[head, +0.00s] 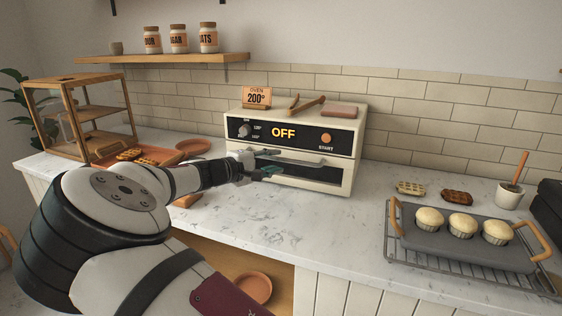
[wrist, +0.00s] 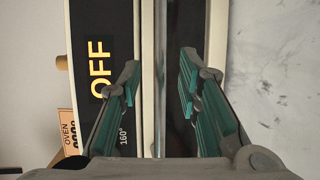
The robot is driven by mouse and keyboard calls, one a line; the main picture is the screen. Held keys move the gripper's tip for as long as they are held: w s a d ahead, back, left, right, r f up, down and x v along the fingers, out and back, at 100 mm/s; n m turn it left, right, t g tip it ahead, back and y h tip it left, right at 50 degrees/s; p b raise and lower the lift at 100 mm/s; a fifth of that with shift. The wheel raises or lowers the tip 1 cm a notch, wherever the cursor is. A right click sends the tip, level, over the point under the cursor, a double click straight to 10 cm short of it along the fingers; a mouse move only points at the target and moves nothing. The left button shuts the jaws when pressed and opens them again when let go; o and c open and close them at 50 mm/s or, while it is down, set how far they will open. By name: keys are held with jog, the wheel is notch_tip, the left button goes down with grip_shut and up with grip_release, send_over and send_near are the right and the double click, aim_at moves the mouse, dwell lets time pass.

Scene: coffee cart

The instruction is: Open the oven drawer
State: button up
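The cream oven (head: 345,180) stands on the counter against the tiled wall, its dark panel reading OFF. Its drawer front, with a dark window (head: 312,174), is below the panel and looks shut. A pale handle bar (head: 300,160) runs across the drawer's upper part; in the wrist view it is the pale upright strip (wrist: 160,80). My gripper (head: 270,165) is at the left part of the drawer front. In the wrist view its teal-padded fingers (wrist: 160,95) are apart, one on each side of the bar, with gaps visible. Nothing is held. Exact depth to the bar is unclear.
An oven sign (head: 257,97), a wooden tool and a folded cloth (head: 340,111) lie on the oven. A rack with a tray (head: 430,238) of three muffins stands right. A wooden display case (head: 80,115) and plates are left. Counter before the oven is mostly clear.

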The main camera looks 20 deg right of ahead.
aim_at(280, 160)
jog(key=shift+x, duration=2.05)
jog(key=shift+c, duration=0.2)
grip_shut()
